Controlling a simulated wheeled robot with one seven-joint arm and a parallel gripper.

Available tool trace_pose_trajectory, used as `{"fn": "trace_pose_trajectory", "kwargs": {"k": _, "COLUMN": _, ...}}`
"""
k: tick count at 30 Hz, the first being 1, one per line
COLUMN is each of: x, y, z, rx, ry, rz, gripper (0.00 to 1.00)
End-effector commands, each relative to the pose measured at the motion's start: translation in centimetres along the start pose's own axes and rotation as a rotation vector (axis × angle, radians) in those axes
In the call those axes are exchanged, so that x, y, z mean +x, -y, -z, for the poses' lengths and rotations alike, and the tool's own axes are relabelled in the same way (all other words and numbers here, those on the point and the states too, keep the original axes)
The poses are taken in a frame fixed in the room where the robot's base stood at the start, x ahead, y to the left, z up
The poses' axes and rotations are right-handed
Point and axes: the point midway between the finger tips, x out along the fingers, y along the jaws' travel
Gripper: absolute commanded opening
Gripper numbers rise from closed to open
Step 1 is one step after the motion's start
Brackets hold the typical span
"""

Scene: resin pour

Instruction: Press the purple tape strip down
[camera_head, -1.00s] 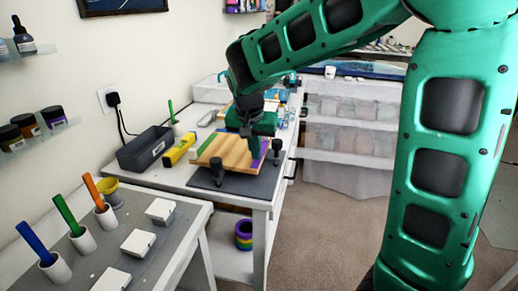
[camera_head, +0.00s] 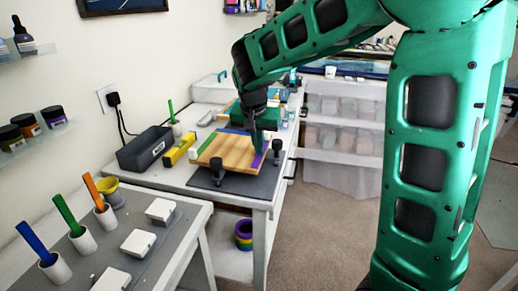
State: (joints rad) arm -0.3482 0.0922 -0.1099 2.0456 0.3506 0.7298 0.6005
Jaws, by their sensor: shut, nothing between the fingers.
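The purple tape strip (camera_head: 257,160) lies along the right edge of a wooden board (camera_head: 228,152) on the dark mat. A green strip (camera_head: 207,140) runs along the board's left edge. My gripper (camera_head: 257,148) is shut and empty, pointing down at the purple strip. Its tips are at or just above the strip's upper part; I cannot tell whether they touch. My gripper hides part of the strip and the board's far right corner.
Dark clamp-like posts (camera_head: 277,150) stand at the board's right, with another (camera_head: 216,170) at its front left. A yellow level (camera_head: 179,150) and a dark box (camera_head: 145,148) lie to the left. Tape rolls (camera_head: 243,236) sit on the shelf below.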

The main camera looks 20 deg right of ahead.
Motion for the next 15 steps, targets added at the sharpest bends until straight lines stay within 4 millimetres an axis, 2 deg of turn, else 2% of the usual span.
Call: {"fn": "trace_pose_trajectory", "kwargs": {"k": 15, "x": 0.5, "y": 0.0, "z": 1.8, "rx": 0.001, "ry": 0.0, "rz": -0.001, "gripper": 0.0}}
